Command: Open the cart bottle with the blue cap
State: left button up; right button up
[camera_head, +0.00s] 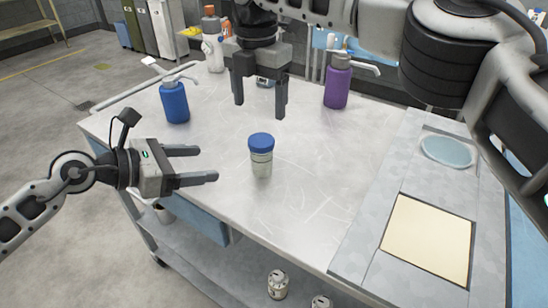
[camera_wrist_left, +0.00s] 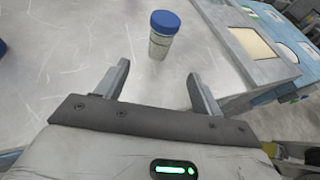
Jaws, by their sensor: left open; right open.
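A small clear bottle with a blue cap (camera_head: 261,158) stands upright on the metal cart top, near its middle. It also shows in the left wrist view (camera_wrist_left: 162,36), beyond the fingertips, with its cap on. My left gripper (camera_head: 208,165) is open and empty, to the left of the bottle and apart from it, its fingers pointing toward it. My right gripper (camera_head: 260,105) is open and empty above the cart top, behind the bottle in the picture, fingers pointing down.
A blue pump bottle (camera_head: 174,102) stands at the back left and a purple pump bottle (camera_head: 337,84) at the back right. White bottles (camera_head: 213,50) are at the far edge. A raised panel with a round basin (camera_head: 447,151) and cream pad (camera_head: 426,240) lies right. The front cart top is clear.

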aim_at(252, 159)
pick_arm(q)
jog(key=x, duration=1.5)
jog(key=shift+w+d, duration=0.1)
jog(key=shift+d, duration=0.3)
pick_arm(e)
jog(key=shift+f, duration=0.1)
pick_arm(q)
grip_shut()
pick_arm(e)
jog(key=shift+s+m, duration=0.1)
jog(key=shift+m, duration=1.9)
jog(key=shift+d+f, duration=0.1)
jog(key=shift+f, duration=0.15)
notch_tip(252, 159, down, 8)
jog(key=shift+r, duration=0.25)
jog(key=c, duration=1.1)
